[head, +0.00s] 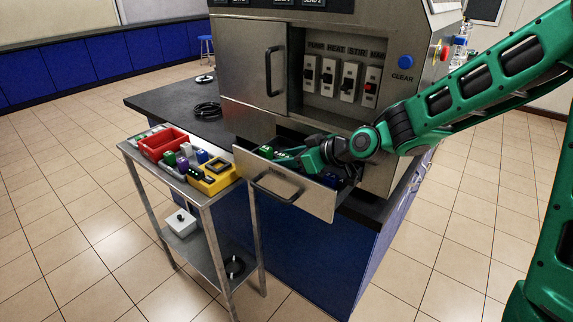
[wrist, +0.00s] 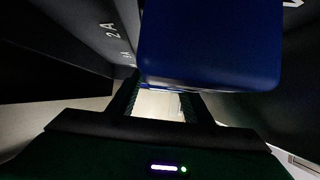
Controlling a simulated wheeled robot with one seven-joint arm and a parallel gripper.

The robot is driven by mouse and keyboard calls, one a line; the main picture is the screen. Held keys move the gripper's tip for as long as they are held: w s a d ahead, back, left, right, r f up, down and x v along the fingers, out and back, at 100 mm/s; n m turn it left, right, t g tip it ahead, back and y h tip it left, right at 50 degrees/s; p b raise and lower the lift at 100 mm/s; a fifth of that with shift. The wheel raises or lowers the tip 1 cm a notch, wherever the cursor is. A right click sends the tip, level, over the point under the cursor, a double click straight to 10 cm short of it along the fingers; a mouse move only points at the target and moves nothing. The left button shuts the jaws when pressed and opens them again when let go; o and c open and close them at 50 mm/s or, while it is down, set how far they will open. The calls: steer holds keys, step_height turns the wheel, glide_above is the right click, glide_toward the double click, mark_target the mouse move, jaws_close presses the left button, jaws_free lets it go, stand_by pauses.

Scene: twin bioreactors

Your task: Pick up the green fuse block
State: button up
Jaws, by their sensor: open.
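A small green block (head: 267,151) shows inside the open drawer (head: 285,192), at its left end. I cannot tell for sure that it is the green fuse block. My gripper (head: 282,158) is low over the drawer, just right of this green block. In the wrist view my gripper (wrist: 160,103) has its two fingers apart, with a pale surface visible between them. No green block is clear in the wrist view.
A metal cart (head: 200,192) at left carries a red bin (head: 163,143), a yellow holder (head: 212,178) and several small coloured parts, some green. The steel cabinet (head: 240,62) rises behind the drawer, with a row of switches. A coiled black cable (head: 206,109) lies on the bench.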

steer(key=c, duration=1.1)
steer(key=shift+c, duration=0.2)
